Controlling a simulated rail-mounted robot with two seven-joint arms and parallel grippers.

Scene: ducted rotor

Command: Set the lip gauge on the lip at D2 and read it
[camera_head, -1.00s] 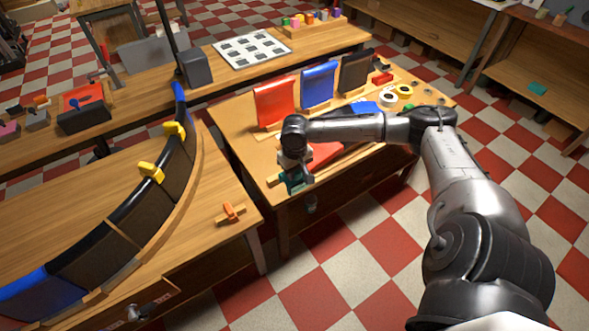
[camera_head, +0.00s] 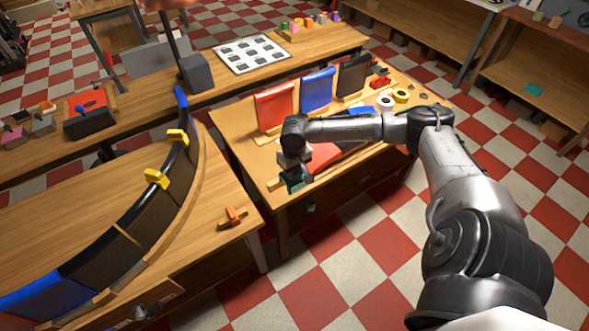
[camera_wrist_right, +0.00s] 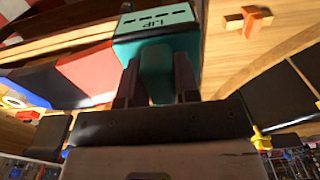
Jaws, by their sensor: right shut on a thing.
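The lip gauge (camera_wrist_right: 158,30) is a teal block with a pale display face marked LIP. My right gripper (camera_wrist_right: 157,82) is shut on its narrower lower part, one dark finger on each side. In the head view the teal gauge (camera_head: 296,180) is at the front left corner of the right-hand table, partly hidden by my wrist. The curved lip (camera_head: 140,212) stands on the left bench, with black and blue panels and two yellow clips, (camera_head: 177,136) and (camera_head: 157,178). The gauge is apart from it. No D2 label is readable. My left gripper is not in view.
An orange piece on a wooden block (camera_head: 232,216) sits on the left bench near its right edge. Red (camera_head: 273,107), blue (camera_head: 316,90) and black (camera_head: 353,75) panels stand on the right-hand table. A floor gap separates the two. A grey box (camera_head: 195,72) stands behind.

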